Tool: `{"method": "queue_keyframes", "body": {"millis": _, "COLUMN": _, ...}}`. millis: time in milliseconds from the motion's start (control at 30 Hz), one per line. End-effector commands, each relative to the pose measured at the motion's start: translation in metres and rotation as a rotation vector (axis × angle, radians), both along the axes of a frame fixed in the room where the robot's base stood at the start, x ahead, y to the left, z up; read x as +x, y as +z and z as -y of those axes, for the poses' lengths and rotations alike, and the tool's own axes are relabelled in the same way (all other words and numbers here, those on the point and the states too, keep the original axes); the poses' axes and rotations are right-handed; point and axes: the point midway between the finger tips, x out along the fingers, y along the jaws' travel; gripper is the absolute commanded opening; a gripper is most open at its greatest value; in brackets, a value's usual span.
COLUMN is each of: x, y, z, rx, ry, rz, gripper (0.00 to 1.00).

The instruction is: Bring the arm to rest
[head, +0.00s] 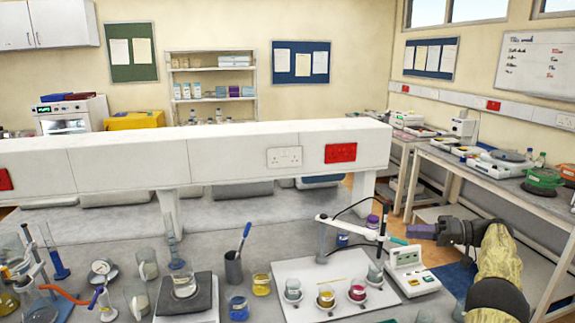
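My gripper (422,231) is at the right of the head view, at the end of my arm. It is above and to the right of the pH meter (410,271), over the right end of the grey bench (225,206). It is seen from the side and small, so I cannot tell whether its fingers are open or shut. I see nothing clearly held in it. The electrode arm (345,224) and its teal end (396,240) are just left of the gripper; I cannot tell whether they touch.
A white tray (322,268) holds several small beakers with coloured liquids. Left of it are a pen cup (233,268), a hotplate with a beaker (184,284) and several glass vessels. A white socket rail (110,166) crosses behind. A side bench (455,170) is at right.

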Motion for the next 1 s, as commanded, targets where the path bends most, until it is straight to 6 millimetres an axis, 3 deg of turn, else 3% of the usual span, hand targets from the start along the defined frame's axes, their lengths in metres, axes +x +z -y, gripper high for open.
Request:
{"method": "queue_keyframes", "body": {"millis": 367, "x": 0.048, "y": 0.053, "z": -0.030, "rx": 0.047, "ry": -0.217, "rz": 0.262, "gripper": 0.37}}
{"method": "queue_keyframes", "body": {"millis": 667, "x": 0.091, "y": 0.106, "z": -0.058, "rx": -0.012, "ry": -0.625, "rz": 0.481, "gripper": 0.37}}
{"method": "queue_keyframes", "body": {"millis": 867, "x": 0.089, "y": 0.105, "z": -0.068, "rx": -0.170, "ry": -0.890, "rz": 0.471, "gripper": 0.37}}
{"method": "queue_keyframes", "body": {"millis": 1000, "x": 0.068, "y": 0.084, "z": -0.079, "rx": -0.336, "ry": -1.016, "rz": 0.387, "gripper": 0.37}}
